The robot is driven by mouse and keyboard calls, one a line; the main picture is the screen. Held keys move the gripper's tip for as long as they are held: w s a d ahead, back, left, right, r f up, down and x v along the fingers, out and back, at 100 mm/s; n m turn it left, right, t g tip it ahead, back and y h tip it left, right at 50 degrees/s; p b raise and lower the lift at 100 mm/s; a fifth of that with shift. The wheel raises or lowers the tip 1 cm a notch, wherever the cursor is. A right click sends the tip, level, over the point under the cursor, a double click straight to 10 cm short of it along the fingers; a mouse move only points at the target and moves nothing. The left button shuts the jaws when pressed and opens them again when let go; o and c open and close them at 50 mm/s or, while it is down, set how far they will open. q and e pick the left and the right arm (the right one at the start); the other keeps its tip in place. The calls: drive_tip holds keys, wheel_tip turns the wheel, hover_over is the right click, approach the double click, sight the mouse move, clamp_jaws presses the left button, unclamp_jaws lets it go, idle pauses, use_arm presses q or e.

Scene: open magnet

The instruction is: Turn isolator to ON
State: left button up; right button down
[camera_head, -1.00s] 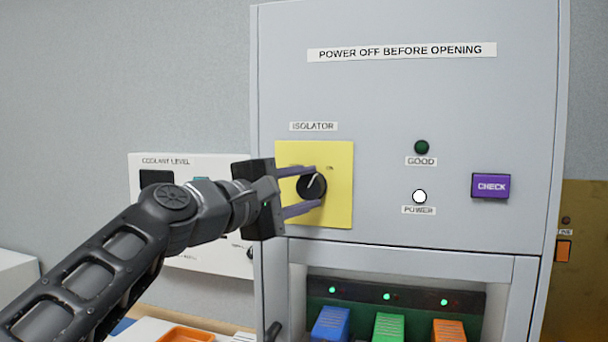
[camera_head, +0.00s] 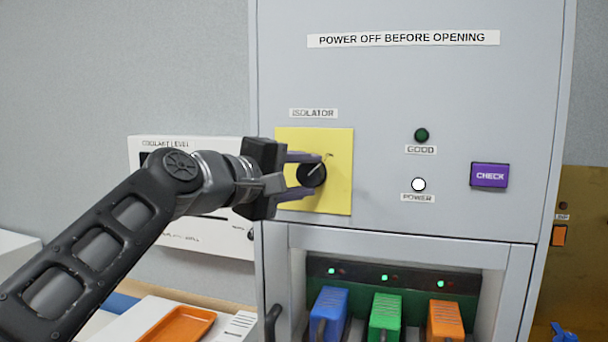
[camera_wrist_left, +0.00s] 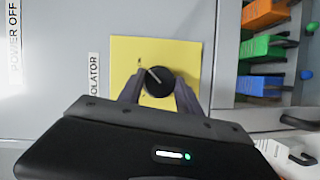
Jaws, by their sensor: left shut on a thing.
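The isolator is a round black knob (camera_head: 312,174) with a pale pointer line, on a yellow plate (camera_head: 335,195) under the ISOLATOR label. In the head view the pointer slants to the upper right, toward a small mark on the plate that is partly hidden. My left gripper (camera_head: 305,174) comes in from the left and is shut on the knob, one purple finger above it and one below. The left wrist view also shows the knob (camera_wrist_left: 158,82) between the two fingers (camera_wrist_left: 159,90). My right gripper is out of view.
Right of the isolator are a dark green GOOD lamp (camera_head: 421,135), a lit white POWER lamp (camera_head: 418,184) and a purple CHECK button (camera_head: 489,175). Below, an open bay holds blue (camera_head: 328,314), green (camera_head: 385,316) and orange (camera_head: 446,319) blocks. A coolant panel (camera_head: 205,232) stands behind my arm.

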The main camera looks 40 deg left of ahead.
use_arm(q)
drive_tip(key=o, duration=1.4)
drive_tip(key=shift+c, duration=0.2)
drive_tip(key=s+b, duration=0.2)
drive_tip(key=s, duration=0.5)
drive_tip(key=shift+s+a+r, duration=0.2)
drive_tip(key=shift+s+r, duration=0.15)
drive_tip(key=shift+r, duration=0.1)
